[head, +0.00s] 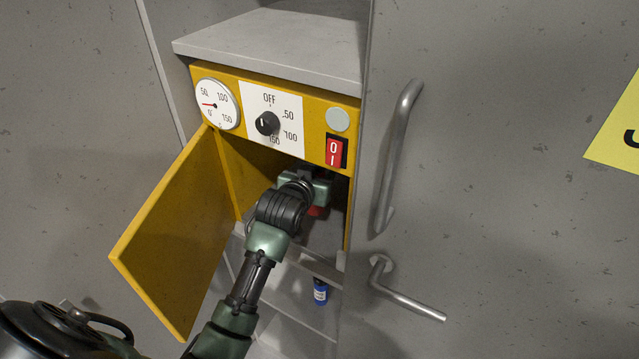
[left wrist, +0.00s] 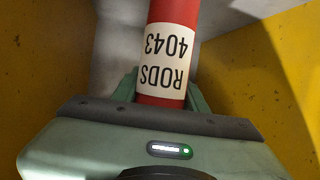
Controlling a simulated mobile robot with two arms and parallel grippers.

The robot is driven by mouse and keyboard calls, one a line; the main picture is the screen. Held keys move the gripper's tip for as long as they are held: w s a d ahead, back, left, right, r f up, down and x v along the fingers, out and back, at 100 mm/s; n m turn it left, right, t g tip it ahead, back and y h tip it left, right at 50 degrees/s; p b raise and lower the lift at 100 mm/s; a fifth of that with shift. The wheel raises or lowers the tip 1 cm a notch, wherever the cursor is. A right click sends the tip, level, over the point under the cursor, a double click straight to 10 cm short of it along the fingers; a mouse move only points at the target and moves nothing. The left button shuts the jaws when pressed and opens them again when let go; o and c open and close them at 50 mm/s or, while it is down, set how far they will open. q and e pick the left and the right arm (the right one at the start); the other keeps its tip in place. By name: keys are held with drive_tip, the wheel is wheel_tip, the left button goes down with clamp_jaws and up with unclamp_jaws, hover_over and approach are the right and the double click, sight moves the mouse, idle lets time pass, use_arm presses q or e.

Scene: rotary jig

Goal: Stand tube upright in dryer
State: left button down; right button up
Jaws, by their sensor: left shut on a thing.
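The dryer (head: 342,111) is a yellow box with a grey top, and its door (head: 178,232) stands open to the left. My left arm reaches through the opening. My left gripper (head: 318,190) is inside and shut on a red tube (head: 316,211), of which only a small red part shows below the gripper in the head view. In the left wrist view the tube (left wrist: 172,12) has a white label reading RODS 4043 and passes between the fingers. Its far end is cut off, and I cannot tell whether it stands upright. My right gripper is not in view.
The dryer front has a round gauge (head: 217,105), a black knob (head: 267,123) and a red switch (head: 334,152). A small blue bottle (head: 320,291) stands below the opening. A grey panel with a bar handle (head: 397,155) and a lever (head: 405,299) lies to the right.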

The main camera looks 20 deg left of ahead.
sight(314, 210)
use_arm(q)
wheel_tip(314, 210, down, 4)
drive_tip(key=shift+w+f+p, duration=0.1)
drive_tip(key=shift+w+p, duration=0.05)
drive_tip(key=shift+p, duration=0.45)
drive_tip(key=shift+f, duration=0.1)
drive_tip(key=c, duration=0.8)
unclamp_jaws()
drive_tip(key=shift+f, duration=0.1)
